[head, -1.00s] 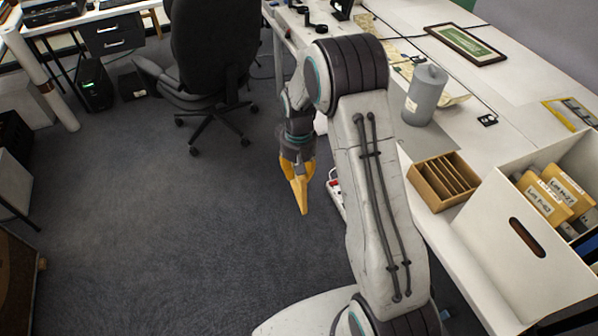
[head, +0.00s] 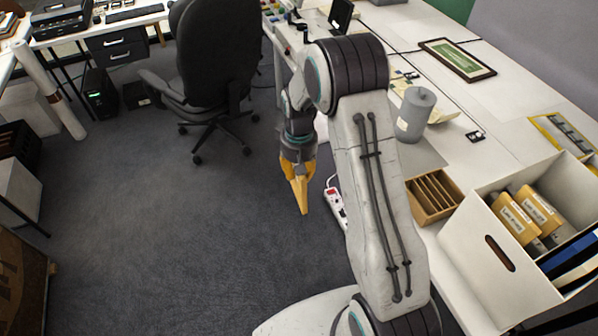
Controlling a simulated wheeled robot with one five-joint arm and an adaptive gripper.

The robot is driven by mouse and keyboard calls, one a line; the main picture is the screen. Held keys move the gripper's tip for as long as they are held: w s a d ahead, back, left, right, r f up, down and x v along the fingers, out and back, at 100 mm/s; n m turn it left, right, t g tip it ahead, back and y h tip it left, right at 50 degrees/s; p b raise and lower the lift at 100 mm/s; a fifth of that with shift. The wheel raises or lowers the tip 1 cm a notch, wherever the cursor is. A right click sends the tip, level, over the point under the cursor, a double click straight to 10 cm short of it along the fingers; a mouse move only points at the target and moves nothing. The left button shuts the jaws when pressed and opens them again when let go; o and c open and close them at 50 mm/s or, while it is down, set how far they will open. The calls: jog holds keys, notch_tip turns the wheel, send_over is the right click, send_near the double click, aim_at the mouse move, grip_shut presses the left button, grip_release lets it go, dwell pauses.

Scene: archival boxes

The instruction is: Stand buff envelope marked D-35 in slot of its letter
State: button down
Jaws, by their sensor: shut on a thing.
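My gripper (head: 300,192) hangs over the floor left of the desk, pointing down. It is shut on a narrow buff thing (head: 300,196), seen almost edge-on, which looks like the buff envelope; no marking on it can be read. A wooden rack with several slots (head: 414,211) stands on the desk, right of my arm and well apart from the gripper. No letters on its slots can be made out. A white archival box (head: 478,275) at the right holds labelled buff envelopes (head: 517,222), whose labels are too small to read surely.
The white desk (head: 508,118) also bears a grey cylinder (head: 413,115), a green framed picture (head: 457,60) and a yellow-edged item (head: 563,135). A power strip (head: 336,205) lies beside the gripper. A black office chair (head: 215,65) stands behind. The carpet at left is clear.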

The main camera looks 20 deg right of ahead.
notch_tip(320, 180, up, 5)
jog(key=p, duration=0.3)
jog(key=shift+f, duration=0.2)
jog(key=s+d+r+m, duration=0.5)
jog(key=s+d+m, duration=0.6)
jog(key=s+d, duration=0.2)
jog(key=s+d+r+m, duration=0.5)
jog(key=s+d+m, duration=0.7)
jog(key=s, duration=0.6)
jog(key=s+d+r+m, duration=0.6)
jog(key=s+d+m, duration=0.6)
jog(key=s+d, duration=0.2)
jog(key=shift+s+d+h, duration=0.2)
jog(key=shift+s+h, duration=0.2)
jog(key=shift+s, duration=0.45)
